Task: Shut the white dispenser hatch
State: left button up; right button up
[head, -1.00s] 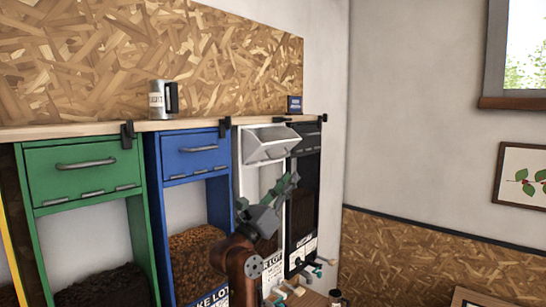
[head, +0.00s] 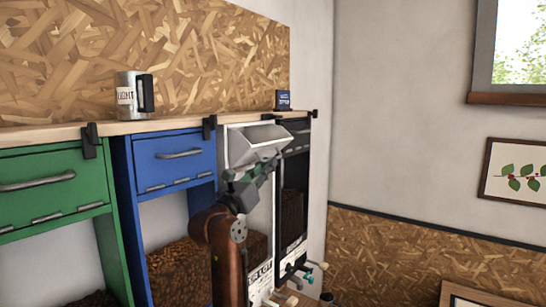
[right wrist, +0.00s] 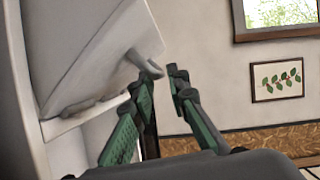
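The white dispenser hatch (head: 250,147) is open, tilted outward from the top of the white dispenser (head: 236,187). My right gripper (head: 275,160) is in front of the hatch's lower part and hides some of it. In the right wrist view, the hatch (right wrist: 85,50) fills the upper left, with its handle (right wrist: 146,64) pointing toward my fingers. My right gripper (right wrist: 164,74) is partly open, with a gap between the fingertips. The handle is close to the left fingertip; I cannot tell whether they touch. My left gripper is not in view.
A blue dispenser (head: 182,162) and a green dispenser (head: 52,187) stand to the left, a black one (head: 293,190) close on the right. A mug (head: 130,95) and a small blue box (head: 283,100) stand on the shelf (head: 180,123) above. The right side is open toward the wall.

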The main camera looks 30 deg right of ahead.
jog(key=x, duration=0.2)
jog(key=shift+w+d+r+p, duration=0.1)
jog(key=shift+w+d+p, duration=0.15)
jog(key=shift+p, duration=0.1)
jog(key=shift+w+d+r, duration=0.1)
jog(key=shift+w+d, duration=0.1)
jog(key=shift+d, duration=0.25)
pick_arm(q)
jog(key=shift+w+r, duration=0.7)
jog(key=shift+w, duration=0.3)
pick_arm(e)
jog(key=shift+c, duration=0.6)
grip_shut()
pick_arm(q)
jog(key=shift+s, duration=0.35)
